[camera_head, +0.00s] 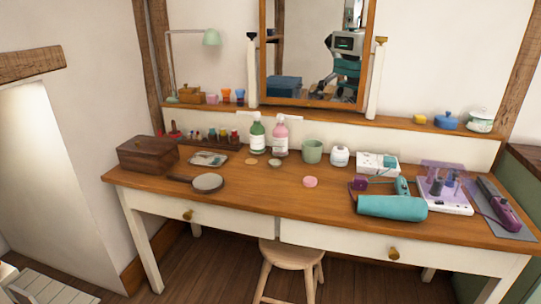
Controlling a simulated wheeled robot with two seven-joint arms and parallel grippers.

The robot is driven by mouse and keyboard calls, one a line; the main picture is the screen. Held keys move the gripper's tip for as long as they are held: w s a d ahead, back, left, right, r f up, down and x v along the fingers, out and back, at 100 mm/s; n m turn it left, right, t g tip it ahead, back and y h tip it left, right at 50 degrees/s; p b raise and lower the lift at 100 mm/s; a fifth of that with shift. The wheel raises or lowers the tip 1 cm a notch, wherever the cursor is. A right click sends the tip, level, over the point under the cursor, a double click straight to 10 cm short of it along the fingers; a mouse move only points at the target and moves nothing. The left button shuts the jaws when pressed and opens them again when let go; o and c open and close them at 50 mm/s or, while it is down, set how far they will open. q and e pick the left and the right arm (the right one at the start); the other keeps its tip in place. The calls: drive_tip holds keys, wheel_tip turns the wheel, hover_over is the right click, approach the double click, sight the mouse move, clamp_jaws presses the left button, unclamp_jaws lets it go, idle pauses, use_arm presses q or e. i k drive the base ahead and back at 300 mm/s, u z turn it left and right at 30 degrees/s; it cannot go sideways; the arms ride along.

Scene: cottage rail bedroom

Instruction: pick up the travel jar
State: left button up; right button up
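No label shows which thing is the travel jar. A small, low pink round piece (310,182), perhaps a lidded jar, sits on the wooden dressing table (245,199) near the middle. A small white jar (340,157) with a dark mark stands behind it, between a green cup (312,152) and a white box (377,164). Small round dishes or jars (275,164) lie left of the green cup. A yellow lidded pot (420,119), a blue one (446,121) and a pale one (480,121) stand on the back ledge. Neither of my grippers is in view.
Green (257,138) and pink (280,138) bottles stand at the back. A brown box (148,154) and hand mirror (207,182) are left. A stool (291,255) stands in front. The front middle is clear.

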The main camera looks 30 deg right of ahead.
sight(276, 154)
drive_tip(key=i, duration=1.1)
drive_tip(key=z, duration=0.4)
